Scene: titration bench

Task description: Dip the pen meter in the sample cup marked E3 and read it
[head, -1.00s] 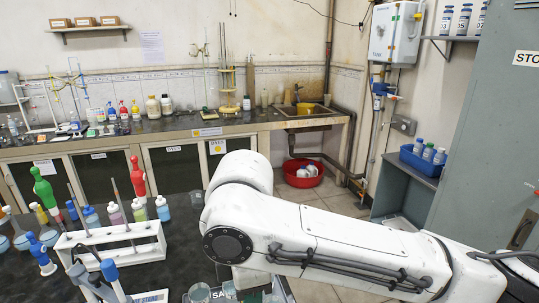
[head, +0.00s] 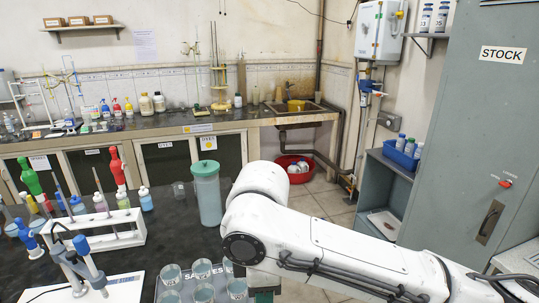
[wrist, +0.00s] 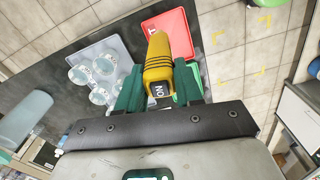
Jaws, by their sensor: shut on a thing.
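The yellow pen meter (wrist: 158,55), with dark ribs and an ON label, is held in my gripper (wrist: 161,76) between two green fingers. Its far end points away from the wrist; its tip is hidden. Several clear sample cups (wrist: 97,70) stand in a pale tray (wrist: 112,46) left of the pen in the wrist view. They also show at the bottom of the head view (head: 202,270). The cups' marks are too small to read, so I cannot tell which is E3. The pen is apart from the cups in the picture. In the head view only a green bit of my gripper shows.
A red tray or mat (wrist: 182,32) lies beyond the pen's right side. A tall teal container (head: 207,195) stands behind the cups. A white rack with bottles (head: 95,240) and a stand with probes (head: 85,265) are at left. A grey STOCK cabinet (head: 490,130) is at right.

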